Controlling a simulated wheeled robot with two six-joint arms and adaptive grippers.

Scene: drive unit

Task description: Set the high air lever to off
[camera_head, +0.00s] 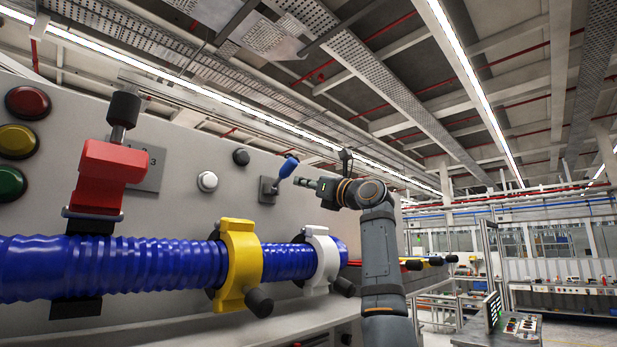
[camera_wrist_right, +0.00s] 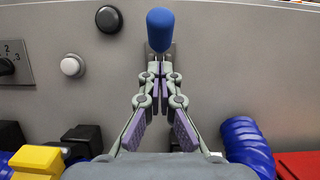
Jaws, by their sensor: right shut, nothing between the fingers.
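A lever with a blue knob (camera_head: 289,167) sticks out from a small grey plate (camera_head: 268,190) on the panel and tilts up to the right in the head view. In the right wrist view the blue knob (camera_wrist_right: 160,30) stands upright at the top centre. My right gripper (camera_head: 299,181) is just right of the lever, fingers pointing at it. In the right wrist view its fingertips (camera_wrist_right: 160,76) are closed together just below the knob, with nothing between them. They overlap the lever's stem there, so I cannot tell whether they touch it. My left gripper is not in view.
The panel also bears a white button (camera_head: 207,181), a black knob (camera_head: 241,157) and a red valve (camera_head: 103,172) with a black handle. Below run a blue corrugated hose (camera_head: 150,265), a yellow clamp (camera_head: 240,262) and a white clamp (camera_head: 322,258). Open room lies right of my arm.

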